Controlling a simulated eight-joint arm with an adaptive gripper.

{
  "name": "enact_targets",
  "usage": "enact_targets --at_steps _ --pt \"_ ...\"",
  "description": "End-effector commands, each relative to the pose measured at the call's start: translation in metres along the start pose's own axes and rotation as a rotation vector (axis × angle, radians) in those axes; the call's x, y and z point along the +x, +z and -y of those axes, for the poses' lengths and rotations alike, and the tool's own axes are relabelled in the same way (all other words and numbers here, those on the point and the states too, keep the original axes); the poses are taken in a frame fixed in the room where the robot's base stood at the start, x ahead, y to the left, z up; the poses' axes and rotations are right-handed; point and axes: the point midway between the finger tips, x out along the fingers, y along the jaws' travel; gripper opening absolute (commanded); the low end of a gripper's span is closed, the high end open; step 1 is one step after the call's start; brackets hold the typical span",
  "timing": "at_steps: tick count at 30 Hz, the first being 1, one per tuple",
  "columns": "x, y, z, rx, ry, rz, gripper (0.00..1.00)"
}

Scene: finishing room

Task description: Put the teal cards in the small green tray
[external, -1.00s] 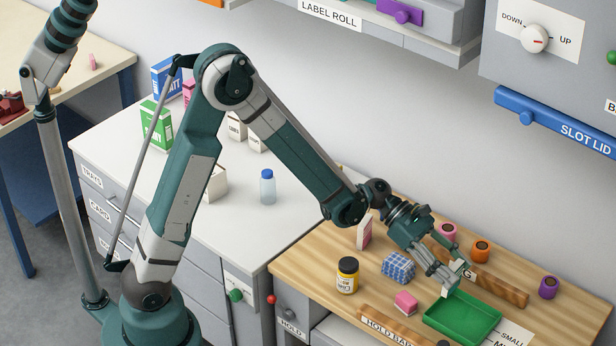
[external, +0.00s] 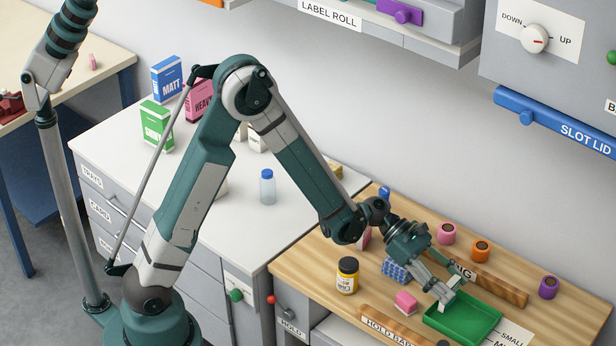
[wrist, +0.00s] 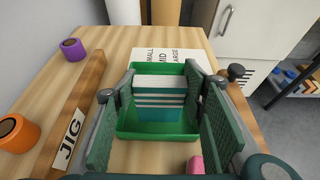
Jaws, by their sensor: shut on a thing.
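The small green tray (external: 478,332) lies on the wooden bench top at the lower right. It also shows in the wrist view (wrist: 126,131), below my fingers. My gripper (external: 446,299) is at the tray's upper left part, pointing down. In the wrist view my gripper (wrist: 162,92) has its two fingers on either side of a stack of teal cards (wrist: 158,112) with white edges or bands, and is shut on it. The stack is over or inside the tray; I cannot tell if it touches the floor.
A wooden JIG bar (external: 492,285) lies behind the tray. Pink (external: 446,233), orange (external: 481,251) and purple (external: 548,287) rolls stand beyond. A pink block (external: 406,301), blue checked block (external: 394,270) and yellow-black jar (external: 347,275) are to the left.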

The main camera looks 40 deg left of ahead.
Motion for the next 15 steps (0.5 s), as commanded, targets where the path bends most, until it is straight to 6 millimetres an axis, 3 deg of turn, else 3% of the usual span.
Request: enact_targets --at_steps 6,15 --pt "0.009 -0.022 0.000 0.000 0.000 0.000 0.29" --pt "0.010 -0.025 0.000 0.000 0.000 0.000 0.29"
